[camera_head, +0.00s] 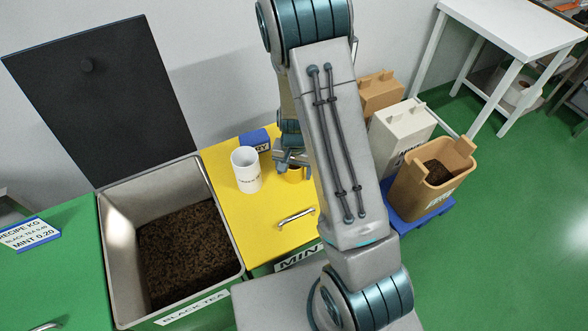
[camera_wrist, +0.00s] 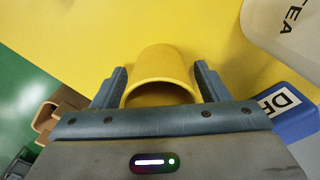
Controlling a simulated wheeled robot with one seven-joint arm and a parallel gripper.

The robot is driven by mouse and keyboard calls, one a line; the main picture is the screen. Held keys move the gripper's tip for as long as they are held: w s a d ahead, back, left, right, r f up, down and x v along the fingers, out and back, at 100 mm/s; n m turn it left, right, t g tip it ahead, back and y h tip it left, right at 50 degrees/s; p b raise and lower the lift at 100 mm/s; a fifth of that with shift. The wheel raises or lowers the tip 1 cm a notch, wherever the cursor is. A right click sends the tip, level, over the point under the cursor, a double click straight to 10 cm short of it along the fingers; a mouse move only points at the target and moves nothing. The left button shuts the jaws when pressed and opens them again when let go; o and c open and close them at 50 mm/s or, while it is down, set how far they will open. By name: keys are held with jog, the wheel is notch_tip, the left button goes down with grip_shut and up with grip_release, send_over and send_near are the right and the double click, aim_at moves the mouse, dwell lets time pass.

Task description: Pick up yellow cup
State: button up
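The yellow cup (camera_wrist: 165,66) stands between the two fingers of my gripper (camera_wrist: 160,85) in the wrist view. The fingers are spread, one on each side of the cup, and small gaps seem to show between them and its wall. In the head view the yellow cup (camera_head: 295,175) is mostly hidden by my gripper (camera_head: 291,160) and arm. It stands on the yellow table top (camera_head: 230,212).
A white cup (camera_head: 246,172) stands left of my gripper, with a blue labelled block (camera_head: 256,139) behind it. A steel bin of black tea (camera_head: 115,235) is further left. Brown and white bins (camera_head: 400,128) stand on the floor at right, beyond my arm.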

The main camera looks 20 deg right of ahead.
jog(key=c, duration=0.7)
jog(key=shift+r, duration=0.1)
